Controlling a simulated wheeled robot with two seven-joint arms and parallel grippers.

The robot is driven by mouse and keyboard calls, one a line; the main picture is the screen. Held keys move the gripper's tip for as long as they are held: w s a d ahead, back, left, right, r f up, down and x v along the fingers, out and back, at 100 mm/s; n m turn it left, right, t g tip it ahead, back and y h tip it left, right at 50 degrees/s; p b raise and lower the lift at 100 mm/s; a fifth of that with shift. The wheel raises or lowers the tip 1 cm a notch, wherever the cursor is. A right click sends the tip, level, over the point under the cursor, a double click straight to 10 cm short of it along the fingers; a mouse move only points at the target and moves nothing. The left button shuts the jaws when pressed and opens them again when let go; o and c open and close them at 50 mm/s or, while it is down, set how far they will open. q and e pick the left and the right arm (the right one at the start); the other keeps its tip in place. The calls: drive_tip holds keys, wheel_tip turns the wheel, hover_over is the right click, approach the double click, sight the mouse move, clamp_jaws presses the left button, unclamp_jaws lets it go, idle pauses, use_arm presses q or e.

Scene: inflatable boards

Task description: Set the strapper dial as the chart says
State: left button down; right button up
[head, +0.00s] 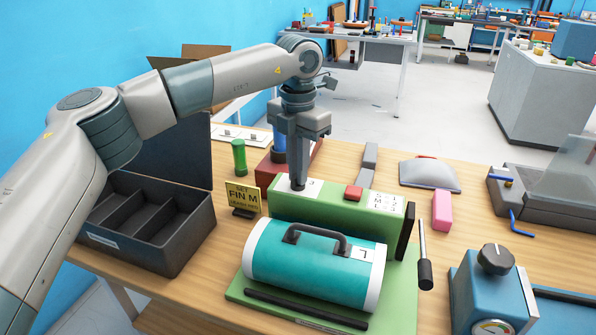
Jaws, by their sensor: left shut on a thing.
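The green strapper (340,223) stands on the wooden table, with a white chart (386,202) on its top right that has a few short lines of letters and numbers, too small to read surely. My left gripper (298,183) points straight down at the strapper's top left end, beside a white label (314,186) that seems to read 3. It is shut on the strapper dial, which the fingers mostly hide; its setting cannot be read. A teal roll with a black handle (315,265) lies in front and bears a tag (363,254) with one letter, perhaps L. My right gripper is out of view.
A yellow card (243,196) reading "FIN M" stands left of the strapper. A black divided box (150,225) is farther left.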

use_arm(q)
drive_tip(key=shift+r+m, duration=0.1)
drive_tip(key=shift+m, duration=2.1)
drive_tip(key=c, duration=1.8)
unclamp_jaws()
drive_tip(key=shift+c, duration=0.2)
